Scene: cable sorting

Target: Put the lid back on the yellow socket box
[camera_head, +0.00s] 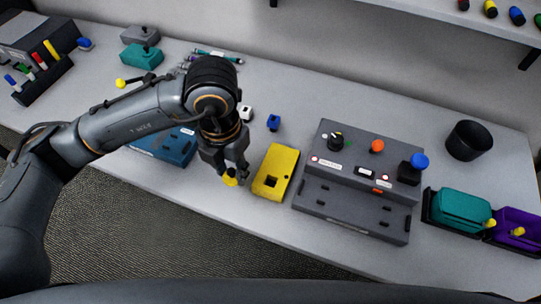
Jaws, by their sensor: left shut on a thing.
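The yellow socket box (283,160) lies on the table just left of the grey control panel. Its top face shows a dark square opening near the front end. My left gripper (231,175) points down just left of the box, near the table's front edge. It is shut on a small yellow piece, which shows between and below the fingertips. The fingers hide most of this piece, so I cannot tell whether it is the lid. The piece looks apart from the box. My right gripper is not in view.
The grey control panel (340,205) stands right of the box. A blue box (165,148) lies partly behind my left arm. White and blue small parts (273,122) lie behind the yellow box. Teal (461,209) and purple (515,232) boxes and a black cup (468,141) stand at right.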

